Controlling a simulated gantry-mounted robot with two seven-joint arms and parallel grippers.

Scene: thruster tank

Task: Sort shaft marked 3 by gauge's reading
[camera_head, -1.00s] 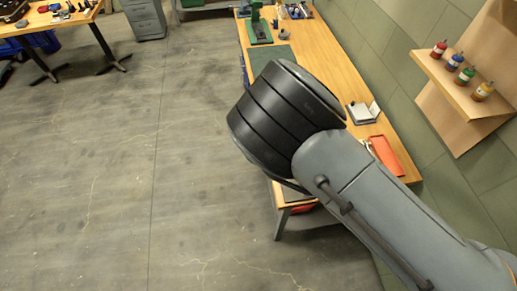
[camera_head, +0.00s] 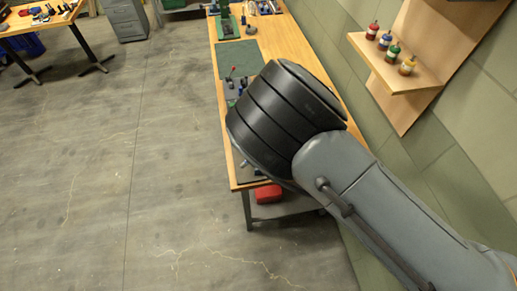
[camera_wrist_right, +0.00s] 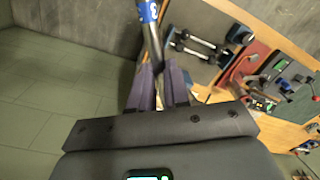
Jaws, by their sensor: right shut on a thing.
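In the right wrist view my right gripper (camera_wrist_right: 158,70) is shut on a metal shaft (camera_wrist_right: 153,42). The shaft extends past the fingertips to the top edge of the picture. A blue band (camera_wrist_right: 147,11) with a white mark circles it; I cannot read the mark for certain. The lower end of the shaft is hidden between the fingers. A dark device with small green lit areas (camera_wrist_right: 278,84) is on the bench at the right; I cannot tell whether it is the gauge. In the head view my right arm hides its gripper. My left gripper is in neither view.
The long wooden bench (camera_head: 285,45) runs along the wall, partly behind my arm. A green mat (camera_head: 238,58) lies on it. A wall shelf (camera_head: 403,77) holds several small bottles. In the wrist view, metal shafts (camera_wrist_right: 198,44) lie near a red surface (camera_wrist_right: 243,66). The floor (camera_head: 110,190) at left is open.

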